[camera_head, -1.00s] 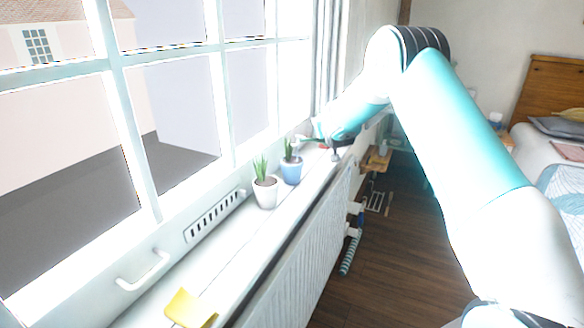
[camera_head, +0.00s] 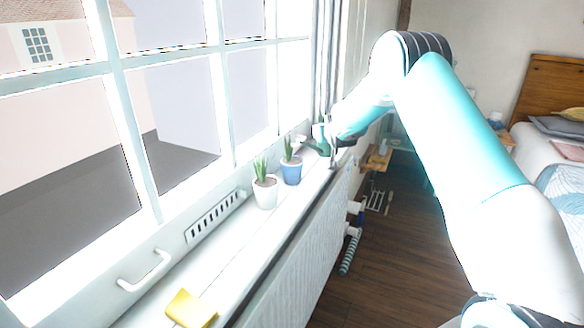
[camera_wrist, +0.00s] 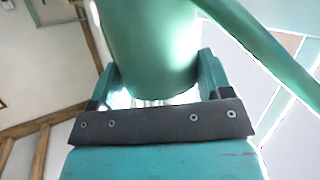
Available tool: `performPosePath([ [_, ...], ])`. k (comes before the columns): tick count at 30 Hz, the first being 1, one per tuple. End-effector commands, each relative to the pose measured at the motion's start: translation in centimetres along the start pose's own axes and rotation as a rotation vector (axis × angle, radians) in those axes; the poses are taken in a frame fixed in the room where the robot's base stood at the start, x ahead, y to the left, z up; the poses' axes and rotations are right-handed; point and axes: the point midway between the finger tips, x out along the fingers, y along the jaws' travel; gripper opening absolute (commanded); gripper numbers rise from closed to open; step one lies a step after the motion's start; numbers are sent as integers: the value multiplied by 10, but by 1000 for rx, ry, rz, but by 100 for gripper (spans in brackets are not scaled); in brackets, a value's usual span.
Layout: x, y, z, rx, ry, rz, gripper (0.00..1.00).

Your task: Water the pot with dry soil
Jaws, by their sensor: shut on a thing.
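A white pot (camera_head: 265,193) with a spiky green plant stands upright on the windowsill. A blue pot (camera_head: 291,172) with a similar plant stands just beyond it. The soil in both is too small to judge. My gripper (camera_head: 329,142) is over the far part of the sill, beyond and right of the blue pot. It is shut on a green watering can, which fills the space between the fingers in the wrist view (camera_wrist: 150,45). In the head view the can (camera_head: 318,147) is small and partly hidden by my gripper; its pale spout end points left, near the blue pot's plant.
A yellow cloth or sponge (camera_head: 191,309) lies on the near sill (camera_head: 240,235). The window with a handle (camera_head: 146,272) bounds the left. A white radiator (camera_head: 290,255) is below the sill. A bed (camera_head: 560,140) stands far right.

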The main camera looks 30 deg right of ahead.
Motion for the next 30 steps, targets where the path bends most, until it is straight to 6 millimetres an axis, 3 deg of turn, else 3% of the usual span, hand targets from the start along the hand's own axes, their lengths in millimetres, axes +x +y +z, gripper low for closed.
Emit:
performPosePath([
  [30, 4, -2, 15, 99, -81, -40, 35],
])
